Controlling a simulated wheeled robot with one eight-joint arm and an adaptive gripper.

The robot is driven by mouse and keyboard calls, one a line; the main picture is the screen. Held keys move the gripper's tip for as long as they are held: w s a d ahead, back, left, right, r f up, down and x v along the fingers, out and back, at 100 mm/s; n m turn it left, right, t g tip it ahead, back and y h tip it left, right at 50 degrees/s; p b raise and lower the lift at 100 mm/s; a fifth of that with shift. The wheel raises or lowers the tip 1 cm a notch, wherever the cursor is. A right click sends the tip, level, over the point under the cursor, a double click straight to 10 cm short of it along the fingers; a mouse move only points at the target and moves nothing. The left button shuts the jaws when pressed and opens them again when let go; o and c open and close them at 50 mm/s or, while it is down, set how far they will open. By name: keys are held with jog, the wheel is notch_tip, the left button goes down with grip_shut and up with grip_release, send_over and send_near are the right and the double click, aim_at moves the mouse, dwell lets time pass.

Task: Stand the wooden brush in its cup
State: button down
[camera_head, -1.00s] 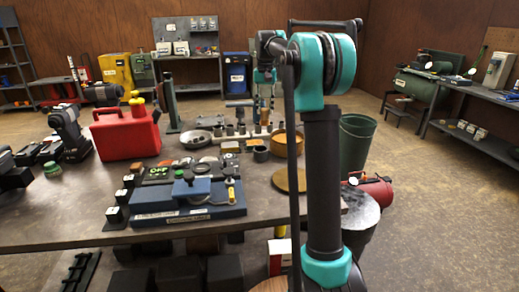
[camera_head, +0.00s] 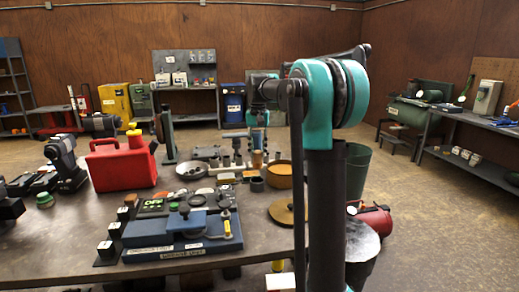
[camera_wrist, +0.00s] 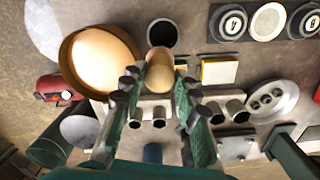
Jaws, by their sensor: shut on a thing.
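The wooden brush (camera_wrist: 160,74) shows in the wrist view as a tan rounded piece between the fingertips of my gripper (camera_wrist: 158,84), which is shut on it. In the head view the brush (camera_head: 257,158) is a small tan shape under my gripper (camera_head: 258,138), over the back part of the table. A dark, round, open cup (camera_wrist: 162,33) stands just beyond the brush in the wrist view. It also shows in the head view (camera_head: 257,185), in front of the pale rack. The brush's lower end and its height above the table cannot be told.
A brown bowl (camera_head: 280,176) stands right beside the cup. A pale rack (camera_wrist: 145,105) with several metal tubes lies under my gripper. A metal dish (camera_head: 190,170), a red can (camera_head: 122,167) and a blue device (camera_head: 183,236) occupy the table to the left and front.

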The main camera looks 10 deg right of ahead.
aim_at(257, 168)
jog(key=s, duration=0.1)
jog(key=f, duration=0.1)
jog(key=s, duration=0.1)
jog(key=shift+s+a+f, duration=0.25)
jog(key=shift+s+a, duration=0.1)
jog(key=shift+a, duration=0.05)
jog(key=shift+f, duration=2.75)
jog(key=shift+f, duration=0.6)
jog(key=c, duration=1.4)
grip_release()
jog(key=shift+r, duration=5.5)
jog(key=shift+s, duration=0.1)
